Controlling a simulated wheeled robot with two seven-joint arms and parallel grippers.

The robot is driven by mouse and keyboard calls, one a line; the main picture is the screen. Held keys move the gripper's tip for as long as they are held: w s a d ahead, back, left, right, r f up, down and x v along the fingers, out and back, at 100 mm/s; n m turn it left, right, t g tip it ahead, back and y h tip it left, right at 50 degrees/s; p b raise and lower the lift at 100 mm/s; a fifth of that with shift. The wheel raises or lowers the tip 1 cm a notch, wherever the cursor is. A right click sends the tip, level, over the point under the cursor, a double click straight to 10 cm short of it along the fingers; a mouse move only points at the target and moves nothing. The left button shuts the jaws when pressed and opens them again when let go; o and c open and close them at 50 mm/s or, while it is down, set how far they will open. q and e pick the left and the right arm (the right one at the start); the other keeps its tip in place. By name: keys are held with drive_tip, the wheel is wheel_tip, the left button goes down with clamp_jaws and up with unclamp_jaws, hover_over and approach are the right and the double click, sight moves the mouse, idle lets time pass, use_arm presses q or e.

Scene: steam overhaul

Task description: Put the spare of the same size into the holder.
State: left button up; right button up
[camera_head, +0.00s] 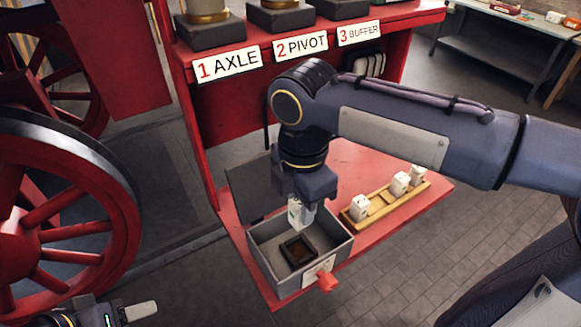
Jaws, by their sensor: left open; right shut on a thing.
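My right gripper (301,214) points down over an open grey box (335,250) and is shut on a small white block (295,213). The block is partly hidden by the gripper. A small dark square holder (298,250) with a brown inside lies on the box floor, below the held block and apart from it; it looks empty. More white blocks stand in a wooden rack (385,204) on the right: one at the near end (360,208) and two toward the far end (400,184). My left gripper (142,311) is open and empty at the bottom left.
The box stands on a red bench (345,158), its dark lid (250,185) raised at the left. Behind is a red shelf with signs AXLE (229,65), PIVOT (301,45) and BUFFER (359,33). A large red wheel (60,200) stands left.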

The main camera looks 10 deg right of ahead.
drive_tip(key=shift+f+b, duration=0.35)
drive_tip(key=shift+f, duration=0.5)
wheel_tip(320, 180, down, 6)
drive_tip(key=b, duration=0.5)
drive_tip(key=shift+f, duration=0.2)
drive_tip(key=shift+d+f+b, duration=0.1)
drive_tip(key=shift+f+b, duration=0.9)
drive_tip(key=shift+f, duration=0.25)
drive_tip(key=o, duration=1.1)
drive_tip(key=shift+c, duration=0.2)
